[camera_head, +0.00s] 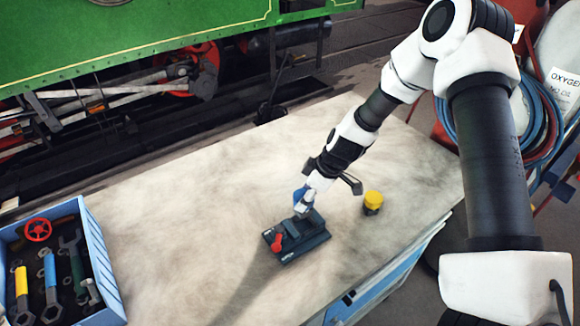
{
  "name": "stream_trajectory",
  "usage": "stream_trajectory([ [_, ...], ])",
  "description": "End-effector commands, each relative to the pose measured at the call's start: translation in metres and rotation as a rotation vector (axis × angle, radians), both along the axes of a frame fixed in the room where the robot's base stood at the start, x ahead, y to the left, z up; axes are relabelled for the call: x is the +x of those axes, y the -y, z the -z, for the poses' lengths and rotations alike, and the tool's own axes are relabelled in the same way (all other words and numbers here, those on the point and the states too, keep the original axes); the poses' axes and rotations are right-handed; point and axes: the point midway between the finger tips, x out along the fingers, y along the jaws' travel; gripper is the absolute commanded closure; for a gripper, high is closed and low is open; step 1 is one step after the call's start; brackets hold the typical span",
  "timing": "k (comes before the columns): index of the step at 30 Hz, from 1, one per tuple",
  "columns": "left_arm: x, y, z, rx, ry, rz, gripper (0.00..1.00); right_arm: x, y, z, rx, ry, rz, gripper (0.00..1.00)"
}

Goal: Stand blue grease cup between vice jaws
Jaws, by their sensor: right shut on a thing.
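The vice (312,240), a low dark block with a red part on its left, stands on the pale bench top. My right gripper (303,206) is just above the back of the vice, its arm coming in from the upper right. It is shut on the blue grease cup (299,194), of which only a small blue patch shows beside the fingers. The cup's base and the vice jaws are largely hidden, so I cannot tell whether the cup touches the vice. My left gripper is out of view.
A yellow-topped dark cup (373,201) stands right of the vice. A blue tool tray (92,250) with wrenches and a red handwheel is at the left. The bench between tray and vice is clear. A green steam tram (130,35) stands behind; hoses and a cylinder are at the right.

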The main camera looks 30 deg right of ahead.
Motion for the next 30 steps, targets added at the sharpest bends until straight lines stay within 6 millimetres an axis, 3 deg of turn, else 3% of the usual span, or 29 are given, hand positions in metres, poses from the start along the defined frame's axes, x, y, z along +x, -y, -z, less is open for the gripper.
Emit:
stream_trajectory([
  [4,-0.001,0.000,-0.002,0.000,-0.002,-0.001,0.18,0.006,-0.001,-0.004,-0.002,-0.006,-0.032,1.00],
  [16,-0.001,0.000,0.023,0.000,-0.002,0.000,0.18,0.005,0.000,0.027,-0.002,-0.005,-0.029,1.00],
  [30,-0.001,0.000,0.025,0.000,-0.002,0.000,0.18,0.005,0.000,0.028,-0.001,-0.005,-0.027,1.00],
])
